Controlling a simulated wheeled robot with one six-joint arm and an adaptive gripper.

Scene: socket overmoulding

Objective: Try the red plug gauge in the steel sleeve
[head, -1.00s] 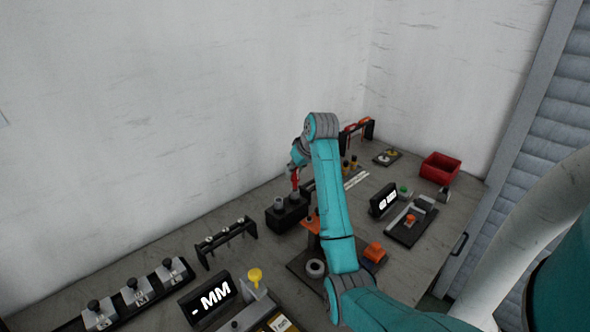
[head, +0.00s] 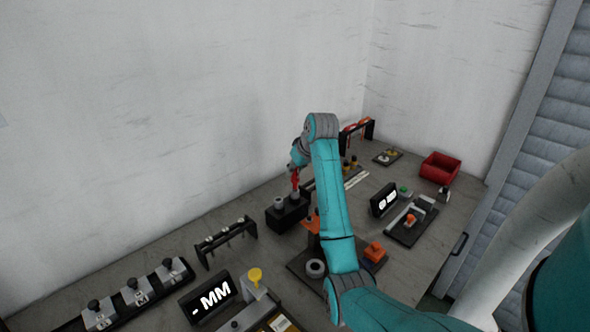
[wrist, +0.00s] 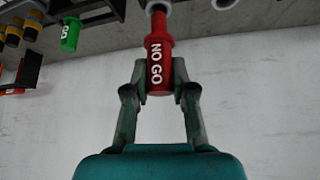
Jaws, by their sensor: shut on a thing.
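The red plug gauge (wrist: 159,55), marked NO GO, is held between the fingers of my gripper (wrist: 160,88) in the wrist view. Its narrow end points at a steel sleeve (wrist: 158,6) at the top edge and overlaps it in the picture. I cannot tell whether the tip is inside the sleeve or just at its mouth. In the head view the red gauge (head: 295,181) stands roughly upright, directly over the right-hand sleeve (head: 294,197) on a black block (head: 288,216). My gripper (head: 296,168) is above it, partly hidden by my arm.
A second grey sleeve (head: 279,203) stands to the left on the block. A green GO gauge (wrist: 70,34) is at upper left in the wrist view. A black rack (head: 226,241), a display (head: 208,298) and a red bin (head: 440,167) stand on the bench.

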